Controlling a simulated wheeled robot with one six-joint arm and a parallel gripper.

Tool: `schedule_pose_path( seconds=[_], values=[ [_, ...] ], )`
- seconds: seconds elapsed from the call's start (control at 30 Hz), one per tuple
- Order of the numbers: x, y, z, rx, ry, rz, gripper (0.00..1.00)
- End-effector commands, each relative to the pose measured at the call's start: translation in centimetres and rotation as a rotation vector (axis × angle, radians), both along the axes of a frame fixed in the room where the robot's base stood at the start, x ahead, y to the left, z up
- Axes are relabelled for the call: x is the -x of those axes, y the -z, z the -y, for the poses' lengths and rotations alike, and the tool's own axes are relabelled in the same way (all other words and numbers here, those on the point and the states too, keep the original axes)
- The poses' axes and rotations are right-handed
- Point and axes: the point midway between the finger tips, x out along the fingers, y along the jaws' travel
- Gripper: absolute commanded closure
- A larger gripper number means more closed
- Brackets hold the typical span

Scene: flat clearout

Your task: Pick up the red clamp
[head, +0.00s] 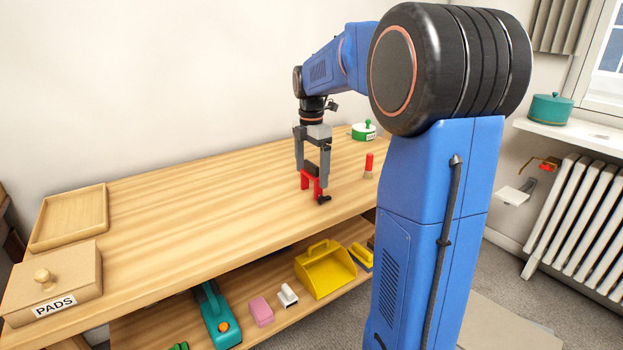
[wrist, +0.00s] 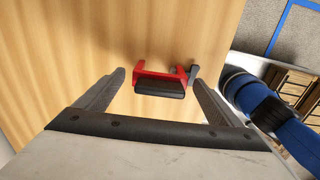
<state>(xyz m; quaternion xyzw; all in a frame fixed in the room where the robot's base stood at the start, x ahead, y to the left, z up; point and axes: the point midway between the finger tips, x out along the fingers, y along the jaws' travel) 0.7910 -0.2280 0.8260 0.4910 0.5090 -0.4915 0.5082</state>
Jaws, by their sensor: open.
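The red clamp (head: 309,179) stands on the wooden bench top (head: 210,205), near its front edge at the right. It has a red frame and dark parts. My gripper (head: 312,172) is above and around it in the head view, with fingers pointing down. In the wrist view the clamp (wrist: 160,80) lies ahead of and between the two spread fingertips of my gripper (wrist: 158,82). The jaws are open, with a gap on each side of the clamp. I cannot tell how deep the clamp is between the fingers.
A red-topped cylinder (head: 369,165) stands right of the clamp, and a green-lidded white pot (head: 364,131) behind. A wooden tray (head: 40,237) and a PADS box (head: 60,285) are at left. The lower shelf holds a yellow dustpan (head: 325,272) and other items. The bench middle is clear.

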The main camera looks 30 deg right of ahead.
Motion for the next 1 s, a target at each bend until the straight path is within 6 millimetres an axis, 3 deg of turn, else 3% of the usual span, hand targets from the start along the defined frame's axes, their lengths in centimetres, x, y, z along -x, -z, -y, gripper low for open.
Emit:
schedule_pose_path(
  seconds=[0.2, 0.47, 0.6, 0.7, 1.0],
  values=[
    [0.0, 2.0, 0.0, 0.000, 0.000, 0.001, 0.12],
    [0.0, 2.1, 0.0, 0.001, 0.000, 0.002, 0.12],
    [0.0, 2.1, 0.0, 0.001, 0.000, 0.002, 0.45],
    [0.0, 2.1, 0.0, 0.001, 0.000, 0.002, 0.63],
    [-0.1, 1.7, 0.0, 0.001, 0.001, 0.003, 0.63]
  ],
)
